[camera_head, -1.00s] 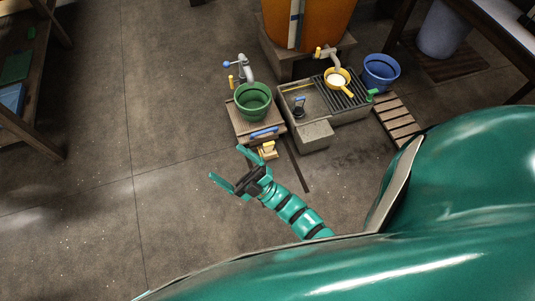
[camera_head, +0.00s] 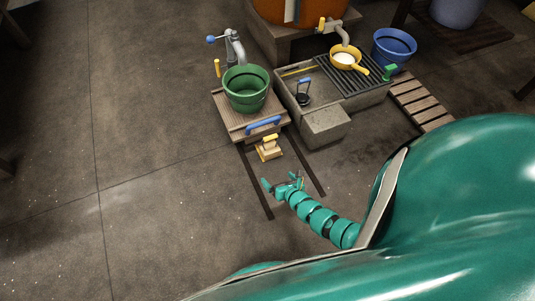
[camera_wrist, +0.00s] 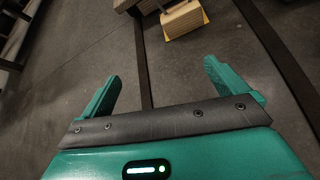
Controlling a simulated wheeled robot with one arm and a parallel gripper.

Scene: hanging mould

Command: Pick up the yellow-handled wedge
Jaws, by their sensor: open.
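The yellow-handled wedge (camera_head: 268,152) is a pale wooden block with a yellow handle on top. It sits on the floor in front of the wooden platform, between two dark rails. In the wrist view the wedge (camera_wrist: 183,19) shows at the top edge, its upper part cut off by the frame. My gripper (camera_head: 281,182) is open and empty, in front of the wedge and apart from it. In the wrist view the gripper's teal fingers (camera_wrist: 161,70) are spread, with bare floor and a rail beyond them.
The wooden platform (camera_head: 231,124) has a blue handle (camera_head: 263,125) and bears a green bucket (camera_head: 246,91). A stone basin (camera_head: 325,124) stands to its right. A yellow pan (camera_head: 349,60), a blue bucket (camera_head: 393,48) and a wooden slatted rack (camera_head: 422,104) are further right. Floor to the left is clear.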

